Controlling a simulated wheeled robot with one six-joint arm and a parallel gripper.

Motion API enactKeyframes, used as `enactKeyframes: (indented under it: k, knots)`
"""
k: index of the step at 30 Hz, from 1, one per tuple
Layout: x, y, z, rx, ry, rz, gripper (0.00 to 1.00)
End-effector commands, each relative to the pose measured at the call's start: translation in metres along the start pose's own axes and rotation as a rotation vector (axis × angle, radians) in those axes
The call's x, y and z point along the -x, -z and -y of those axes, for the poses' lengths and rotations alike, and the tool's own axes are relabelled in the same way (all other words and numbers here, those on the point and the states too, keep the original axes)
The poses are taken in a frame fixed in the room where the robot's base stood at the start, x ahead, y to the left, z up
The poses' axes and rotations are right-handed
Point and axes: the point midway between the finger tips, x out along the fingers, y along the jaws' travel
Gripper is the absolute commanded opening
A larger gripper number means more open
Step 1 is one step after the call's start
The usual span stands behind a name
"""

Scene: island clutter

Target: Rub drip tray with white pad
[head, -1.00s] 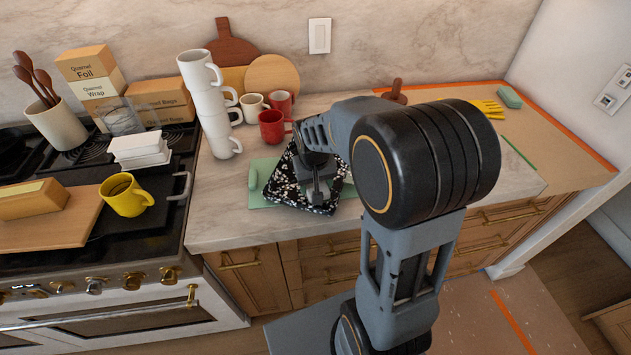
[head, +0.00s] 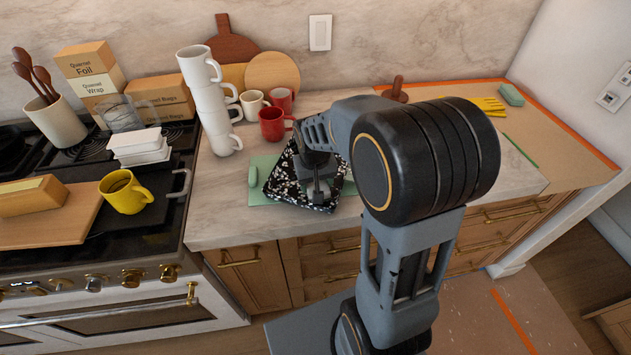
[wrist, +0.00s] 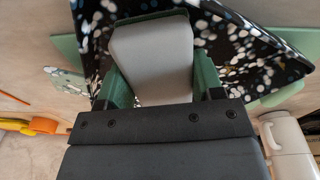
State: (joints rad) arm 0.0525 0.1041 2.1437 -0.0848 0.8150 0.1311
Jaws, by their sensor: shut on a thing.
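The drip tray (head: 285,182) is black with white and coloured speckles. It sits on a green mat (head: 262,201) on the counter, and its speckled surface fills the top of the wrist view (wrist: 245,50). My gripper (wrist: 160,85) has green fingers shut on the white pad (wrist: 150,60), which is over the tray. I cannot tell whether the pad touches the tray. In the head view my gripper (head: 318,192) is down at the tray, and the pad is hidden there. My arm covers the tray's right side.
A tall stack of white mugs (head: 214,110) stands left behind the tray. Red mugs (head: 272,124) and a cream mug (head: 252,103) are behind it. The stove with a yellow mug (head: 124,192) is left. A yellow-and-green-littered counter end (head: 540,140) is right.

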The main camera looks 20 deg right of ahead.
Motion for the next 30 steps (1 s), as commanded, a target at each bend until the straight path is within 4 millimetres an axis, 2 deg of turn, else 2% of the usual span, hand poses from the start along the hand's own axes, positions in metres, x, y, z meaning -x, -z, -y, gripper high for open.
enactKeyframes:
  k: [7,30]
  knots:
    - [-0.001,0.006,-0.004,-0.001,0.000,0.002,0.42]
    - [-0.007,0.046,-0.029,-0.001,0.000,0.001,0.42]
